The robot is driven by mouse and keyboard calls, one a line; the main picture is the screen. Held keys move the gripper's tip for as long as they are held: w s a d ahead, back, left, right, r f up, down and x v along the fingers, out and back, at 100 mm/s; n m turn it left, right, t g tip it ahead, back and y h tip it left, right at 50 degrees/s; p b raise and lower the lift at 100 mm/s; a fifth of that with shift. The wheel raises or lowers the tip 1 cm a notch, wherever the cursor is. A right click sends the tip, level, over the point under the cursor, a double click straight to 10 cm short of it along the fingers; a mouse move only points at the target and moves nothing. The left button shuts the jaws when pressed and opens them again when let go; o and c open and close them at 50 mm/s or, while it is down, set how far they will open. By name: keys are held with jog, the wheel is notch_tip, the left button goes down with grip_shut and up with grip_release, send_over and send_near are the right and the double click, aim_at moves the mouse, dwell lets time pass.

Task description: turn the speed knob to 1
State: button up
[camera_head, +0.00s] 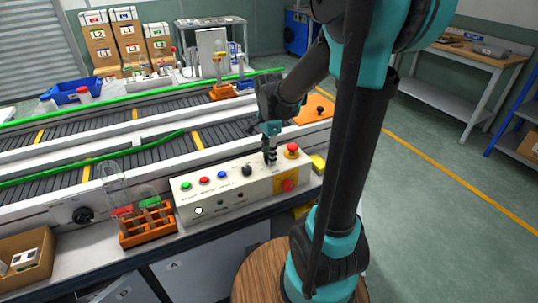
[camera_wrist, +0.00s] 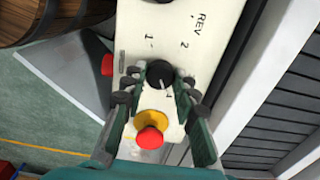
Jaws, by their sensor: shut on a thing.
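The black speed knob (camera_wrist: 160,75) is on the cream control panel (camera_head: 235,193). My gripper (camera_wrist: 162,88) points down over the panel, and its two fingers close on the knob from both sides in the wrist view. In the head view my gripper (camera_head: 269,158) is near the panel's right end and hides the knob. The printed 1 and 2 show above the knob in the wrist view. A mark like a 4 shows at its lower edge. I cannot clearly tell where the knob's pointer stands.
A red emergency button (camera_head: 292,148) on a yellow base stands close beside my gripper. A red switch (camera_head: 288,184) is on the panel's front. An orange tube rack (camera_head: 147,232) stands left of the panel.

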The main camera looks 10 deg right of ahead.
grip_shut()
